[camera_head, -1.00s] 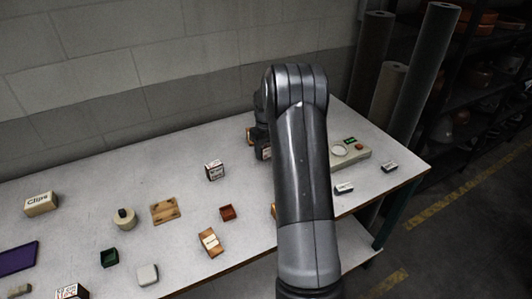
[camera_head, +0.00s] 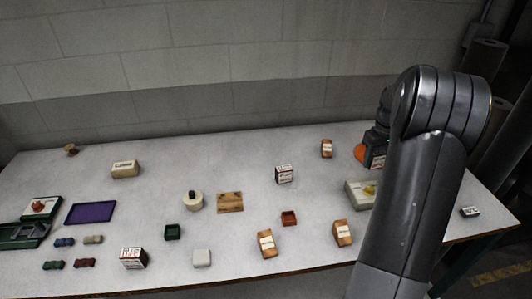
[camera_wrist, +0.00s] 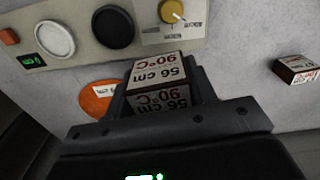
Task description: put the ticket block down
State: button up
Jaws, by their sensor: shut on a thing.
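My gripper (camera_wrist: 162,98) is shut on a ticket block (camera_wrist: 156,74), a white block printed "56 cm 90°C" with dark edges. In the wrist view the block sits between the two fingers, beside the control panel (camera_wrist: 92,56). In the head view my gripper (camera_head: 372,146) is at the back right of the table, with the printed block (camera_head: 378,162) at its end. An orange disc (camera_wrist: 96,99) with a white label shows left of the block in the wrist view. I cannot tell whether the block touches the table; its underside is hidden.
The panel has a yellow knob (camera_wrist: 171,11) and round dials. Another printed block (camera_wrist: 297,69) lies to the right.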

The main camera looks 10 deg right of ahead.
jog(key=w+a+n, duration=0.6)
jog(key=w+a, duration=0.5)
jog(key=n, duration=1.1)
send_over(221, 158)
jog(key=f, duration=0.6)
jog(key=shift+w+d+f, duration=0.1)
jog(key=shift+d+f, duration=0.15)
jog(key=shift+a+f, duration=0.2)
jog(key=shift+a, duration=0.1)
jog(key=shift+f, duration=1.95)
jog(key=shift+f, duration=0.15)
jog(key=o, duration=0.9)
jog(key=shift+o, duration=0.3)
